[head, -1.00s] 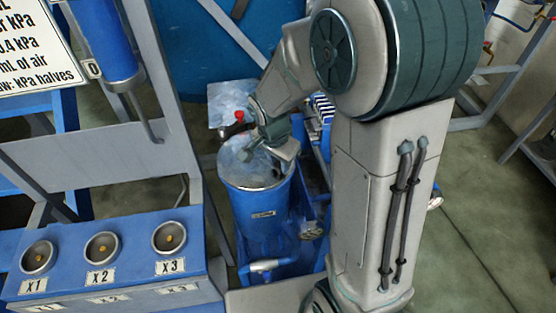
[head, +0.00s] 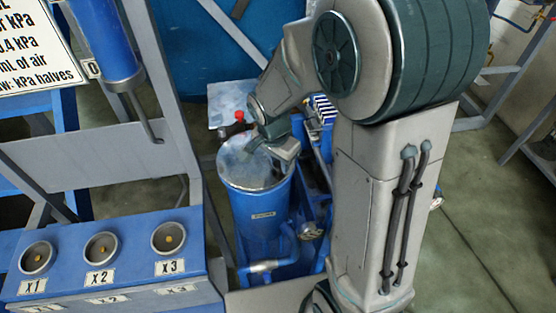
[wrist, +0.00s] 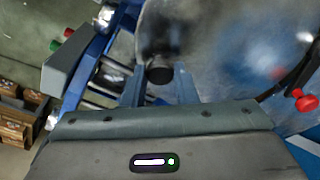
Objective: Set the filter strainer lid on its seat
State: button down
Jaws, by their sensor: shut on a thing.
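The lid is a grey metallic disc, seen at the top of the blue strainer body (head: 262,220) in the head view and large in the wrist view (wrist: 220,55). In the wrist view my gripper (wrist: 160,88) has its fingers either side of a dark round knob (wrist: 159,71) near the lid's edge and is shut on it. In the head view my gripper (head: 284,152) is over the right part of the body's top. The disc looks about level there. The seat is hidden, and I cannot tell whether the lid touches it.
A red knob (head: 239,116) stands just behind the strainer. A blue panel with several round sockets (head: 101,248) is at the front left, beside a grey upright frame (head: 165,110). Blue pipework (head: 265,267) is close at the strainer's base.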

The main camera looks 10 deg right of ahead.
jog(key=shift+f+b, duration=0.45)
jog(key=shift+b, duration=0.35)
dwell(0.7)
jog(key=c, duration=1.1)
grip_release()
jog(key=shift+o, duration=0.2)
jog(key=shift+r, duration=0.1)
notch_tip(320, 180, up, 14)
jog(key=s+a, duration=0.1)
jog(key=shift+s+a+f+b, duration=0.2)
jog(key=shift+a+f+b, duration=0.05)
jog(key=shift+b, duration=0.2)
jog(key=s+d+f+n+t, duration=0.1)
jog(key=s+d+n, duration=0.2)
jog(key=s+n, duration=0.2)
jog(key=s+d+f+n+t+y, duration=0.1)
jog(key=s+d+n, duration=0.2)
jog(key=s+n, duration=0.2)
jog(key=s, duration=0.3)
jog(key=shift+d+f, duration=0.15)
jog(key=shift+f, duration=0.2)
